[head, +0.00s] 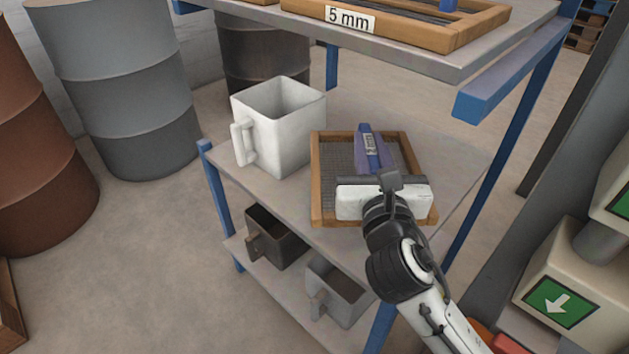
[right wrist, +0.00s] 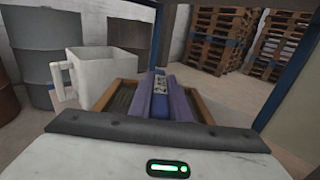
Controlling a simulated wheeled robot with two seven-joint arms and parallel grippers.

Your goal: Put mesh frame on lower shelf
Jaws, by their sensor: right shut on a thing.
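The mesh frame (head: 317,190) has a wooden rim and grey mesh, and lies level at the shelf below the top one, beside a white jug. I cannot tell whether it rests on that shelf or hangs just above it. My right gripper (head: 370,148) is over the frame, its purple fingers shut on the frame's blue labelled handle. The right wrist view shows the fingers (right wrist: 160,95) around the handle, with the rim (right wrist: 195,100) on both sides. The gripper and wrist hide the frame's near middle. My left gripper is not in view.
The white jug (head: 290,125) stands close left of the frame. The top shelf (head: 480,55) overhangs behind, holding a frame marked 5 mm (head: 410,28). Blue posts (head: 500,140) flank the rack. A brown container (head: 275,240) and grey container (head: 335,290) stand on the bottom level.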

